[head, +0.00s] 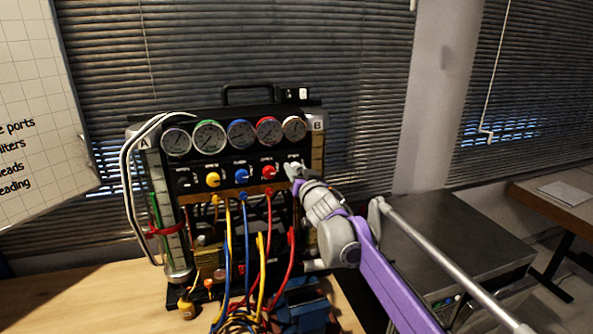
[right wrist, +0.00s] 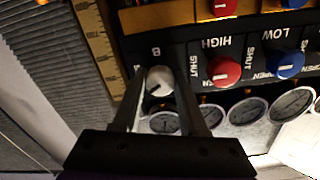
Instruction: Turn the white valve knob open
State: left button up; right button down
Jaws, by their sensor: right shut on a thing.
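The gauge rig (head: 222,114) stands on a wooden table, with a row of round gauges above a row of valve knobs. The white valve knob (right wrist: 160,80) shows in the right wrist view, at the end of the row beside the red knob (right wrist: 224,71). My right gripper (head: 290,171) reaches it from the right; its fingers are on both sides of the knob and shut on it. The red knob also shows in the head view (head: 268,172), left of my gripper. My left gripper is not in view.
A blue knob (head: 241,176) and a yellow knob (head: 213,180) sit further left. Coloured hoses (head: 246,255) hang below and coil on the table (head: 60,300). A grey metal cabinet (head: 460,235) stands to the right. Blinds are behind the rig.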

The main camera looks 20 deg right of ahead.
jog(key=n+p, duration=0.1)
jog(key=n, duration=0.4)
jog(key=shift+n, duration=0.3)
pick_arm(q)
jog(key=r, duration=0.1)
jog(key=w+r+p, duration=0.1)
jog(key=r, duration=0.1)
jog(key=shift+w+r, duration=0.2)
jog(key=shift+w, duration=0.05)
pick_arm(e)
jog(key=n, duration=0.6)
jog(key=shift+n, duration=0.3)
jog(key=shift+c, duration=2.2)
grip_release()
jog(key=shift+s, duration=0.15)
